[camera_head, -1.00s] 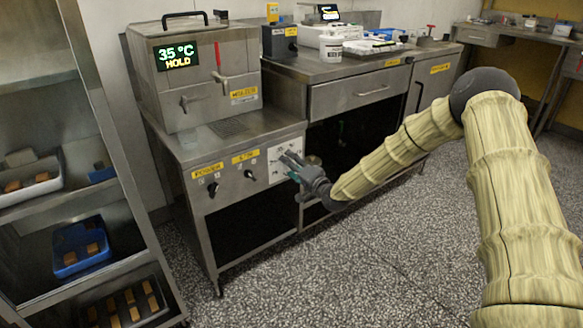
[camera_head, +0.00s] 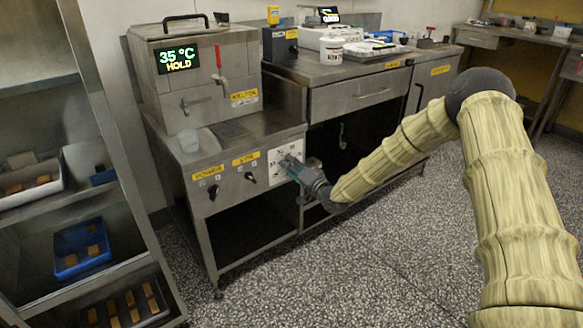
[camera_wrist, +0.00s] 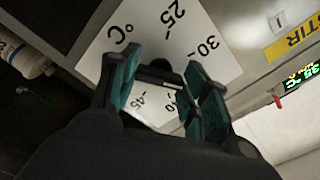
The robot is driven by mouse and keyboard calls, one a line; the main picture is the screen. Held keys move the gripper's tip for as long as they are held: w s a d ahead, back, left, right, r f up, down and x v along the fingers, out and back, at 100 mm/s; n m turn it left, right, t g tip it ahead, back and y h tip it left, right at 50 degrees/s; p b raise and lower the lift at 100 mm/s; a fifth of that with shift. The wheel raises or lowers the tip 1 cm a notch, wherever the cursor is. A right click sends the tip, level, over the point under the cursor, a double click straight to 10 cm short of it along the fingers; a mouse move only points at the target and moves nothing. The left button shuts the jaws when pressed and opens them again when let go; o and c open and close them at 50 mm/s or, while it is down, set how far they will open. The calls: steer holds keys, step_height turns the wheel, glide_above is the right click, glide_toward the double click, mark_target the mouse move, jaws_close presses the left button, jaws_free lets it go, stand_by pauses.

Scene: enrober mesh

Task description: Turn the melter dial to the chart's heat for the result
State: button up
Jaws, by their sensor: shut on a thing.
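The melter (camera_head: 215,75) is a steel box on the left bench, and its green and yellow display (camera_head: 178,59) reads 35 °C HOLD. The white dial plate (camera_head: 276,160) is on the bench's front panel. In the wrist view the plate (camera_wrist: 103,47) shows °C, 25, 30 and 45; other marks are partly covered. My gripper (camera_head: 290,160) is at this plate. In the wrist view its teal fingers (camera_wrist: 166,84) are shut on the dark dial knob (camera_wrist: 163,72), which is mostly hidden between them. I cannot tell where its pointer stands. No chart is readable.
Two black knobs, under the POWER (camera_head: 213,191) and STIR (camera_head: 250,177) labels, sit left of the dial. A shelf rack (camera_head: 115,160) with trays stands at the left. A bench with a drawer (camera_head: 360,93) stands right. The floor in front is clear.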

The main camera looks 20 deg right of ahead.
steer(key=n+p, duration=0.3)
steer(key=n, duration=0.5)
steer(key=shift+d+f+n, duration=0.1)
steer(key=shift+n, duration=0.2)
stand_by(0.3)
steer(key=o, duration=1)
steer(key=shift+s, duration=0.1)
steer(key=v, duration=1.1)
steer(key=shift+s+d, duration=0.1)
steer(key=shift+s, duration=0.3)
